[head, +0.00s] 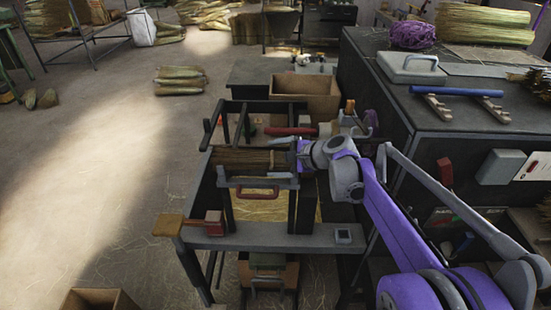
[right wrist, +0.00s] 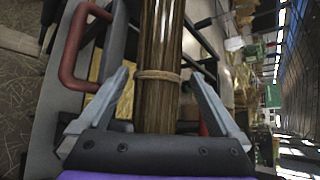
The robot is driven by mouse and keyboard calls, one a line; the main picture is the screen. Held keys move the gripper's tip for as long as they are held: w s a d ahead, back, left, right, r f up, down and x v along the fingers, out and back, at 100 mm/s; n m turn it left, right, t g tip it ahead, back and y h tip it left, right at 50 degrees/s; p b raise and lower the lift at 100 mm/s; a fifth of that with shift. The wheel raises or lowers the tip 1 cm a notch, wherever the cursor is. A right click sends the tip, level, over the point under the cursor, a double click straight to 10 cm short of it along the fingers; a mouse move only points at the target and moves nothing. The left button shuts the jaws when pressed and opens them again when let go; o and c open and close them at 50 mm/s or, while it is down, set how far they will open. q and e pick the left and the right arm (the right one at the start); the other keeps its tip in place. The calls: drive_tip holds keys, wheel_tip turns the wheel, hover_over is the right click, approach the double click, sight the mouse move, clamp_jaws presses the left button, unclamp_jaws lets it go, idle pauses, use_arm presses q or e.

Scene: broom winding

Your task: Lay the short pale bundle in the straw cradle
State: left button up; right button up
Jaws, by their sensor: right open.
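A brown straw bundle (head: 243,160) lies level across the dark frame on the bench, which looks like the cradle (head: 292,212). Whether this is the short pale bundle I cannot tell. My right gripper (head: 283,158) is at the bundle's right end, its fingers open on either side. In the right wrist view the bundle (right wrist: 158,40), with a tan tie band, runs between the open fingertips (right wrist: 160,76), with gaps on both sides. The bundle's right end is hidden by the gripper. My left gripper is not in view.
A red-handled clamp (head: 258,190) stands in front of the bundle. A red roller (head: 290,131) and a cardboard box (head: 306,92) are behind it. A dark cabinet (head: 450,105) bounds the right side. Several bundles (head: 180,80) lie on the floor; the left floor is mostly clear.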

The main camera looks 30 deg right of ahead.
drive_tip(key=shift+s, duration=0.1)
drive_tip(key=v, duration=1)
drive_tip(key=shift+s+r+p, duration=0.2)
drive_tip(key=shift+p, duration=0.1)
drive_tip(key=shift+d, duration=0.15)
